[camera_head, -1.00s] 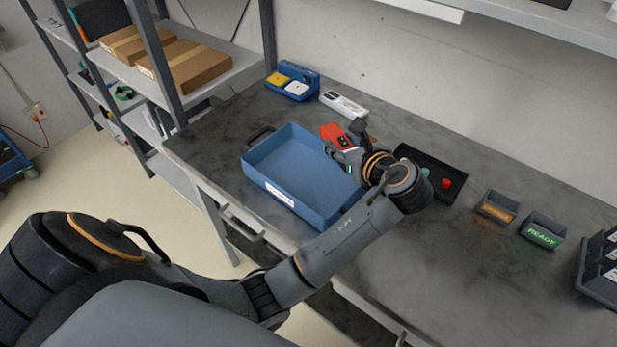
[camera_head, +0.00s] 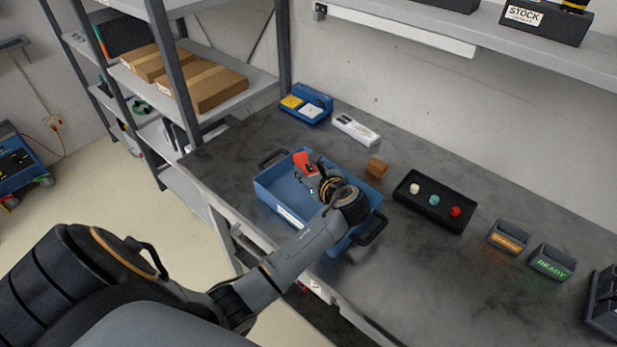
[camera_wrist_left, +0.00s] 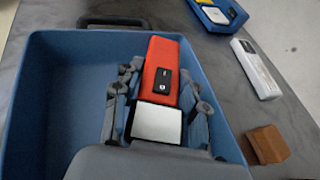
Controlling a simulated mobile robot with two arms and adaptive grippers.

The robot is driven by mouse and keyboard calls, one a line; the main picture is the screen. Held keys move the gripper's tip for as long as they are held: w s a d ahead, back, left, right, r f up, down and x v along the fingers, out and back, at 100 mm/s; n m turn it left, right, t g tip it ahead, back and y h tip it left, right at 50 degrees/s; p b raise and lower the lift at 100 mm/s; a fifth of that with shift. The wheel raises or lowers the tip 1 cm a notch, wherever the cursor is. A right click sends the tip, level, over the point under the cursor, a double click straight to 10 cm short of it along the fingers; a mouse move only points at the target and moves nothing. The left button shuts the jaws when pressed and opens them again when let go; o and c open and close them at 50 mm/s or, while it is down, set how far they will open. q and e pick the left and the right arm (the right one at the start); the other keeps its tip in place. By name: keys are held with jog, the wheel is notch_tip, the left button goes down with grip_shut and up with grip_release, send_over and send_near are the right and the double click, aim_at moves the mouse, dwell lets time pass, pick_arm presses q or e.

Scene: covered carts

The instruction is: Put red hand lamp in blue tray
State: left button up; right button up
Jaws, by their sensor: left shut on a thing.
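The blue tray (camera_head: 272,201) sits on the dark workbench near its front edge, with a black handle at each end. The red hand lamp (camera_head: 304,164) is over the tray in the head view. My left gripper (camera_head: 313,180) is shut on it. In the left wrist view the lamp (camera_wrist_left: 161,70) shows a red body with a black switch and a pale panel, between the two fingers. The tray's walls (camera_wrist_left: 50,38) surround it there. I cannot tell whether the lamp touches the tray floor. My right gripper is not in view.
A brown wooden block (camera_head: 376,168) stands just behind the tray. A black tray (camera_head: 433,201) with coloured knobs lies to its right. A white device (camera_head: 356,129) and a blue holder (camera_head: 306,104) stand at the back. Small labelled bins (camera_head: 552,261) are at the right.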

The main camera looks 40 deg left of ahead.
pick_arm(q)
notch_tip(320, 180, down, 3)
jog(key=shift+a+f, duration=0.15)
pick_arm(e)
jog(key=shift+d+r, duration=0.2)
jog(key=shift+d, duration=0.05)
pick_arm(q)
jog(key=shift+f, duration=0.1)
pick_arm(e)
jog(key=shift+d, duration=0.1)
pick_arm(q)
jog(key=o, duration=1.3)
jog(key=v, duration=0.7)
jog(key=shift+s+d, duration=0.15)
jog(key=shift+d, duration=0.15)
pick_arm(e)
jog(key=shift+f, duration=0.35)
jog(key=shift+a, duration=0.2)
